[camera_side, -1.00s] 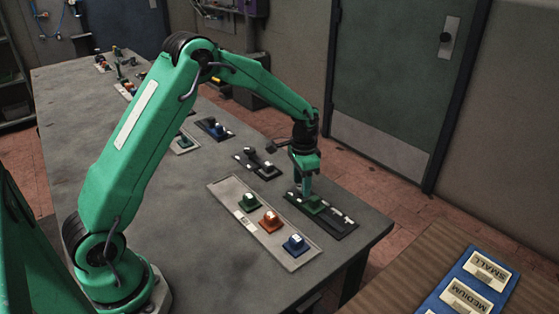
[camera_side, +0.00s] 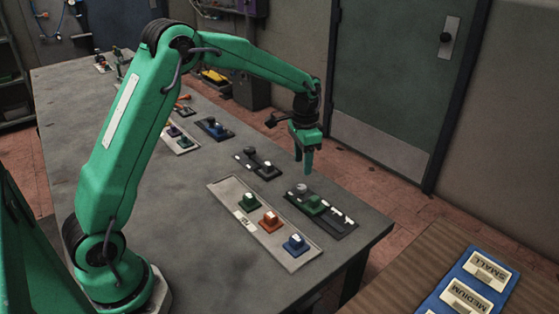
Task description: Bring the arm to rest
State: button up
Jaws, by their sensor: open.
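My gripper (camera_side: 304,170) hangs pointing down from my green arm, above the far edge of the grey table (camera_side: 160,255). It is open, and nothing shows between its fingers. Below it and a little to the right lies a black plate (camera_side: 340,222) with a green block (camera_side: 314,205) and a grey knob (camera_side: 301,188) on it. The fingertips are apart from the block and the plate.
A light plate (camera_side: 275,243) with green, orange and blue blocks lies in front. More small fixtures, such as a black one (camera_side: 258,164), line the table farther back. A wooden surface with a blue labelled tray (camera_side: 468,289) is at lower right. A door stands behind.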

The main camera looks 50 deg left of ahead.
dwell(0.4)
jog(key=s+d+r+n+t, duration=0.2)
jog(key=s+r+t, duration=0.1)
jog(key=s+r, duration=1)
jog(key=s+d+n+t, duration=0.1)
jog(key=s+n+t, duration=0.1)
jog(key=s, duration=1.3)
jog(key=shift+s+d+r+t, duration=0.15)
jog(key=shift+s+t, duration=0.15)
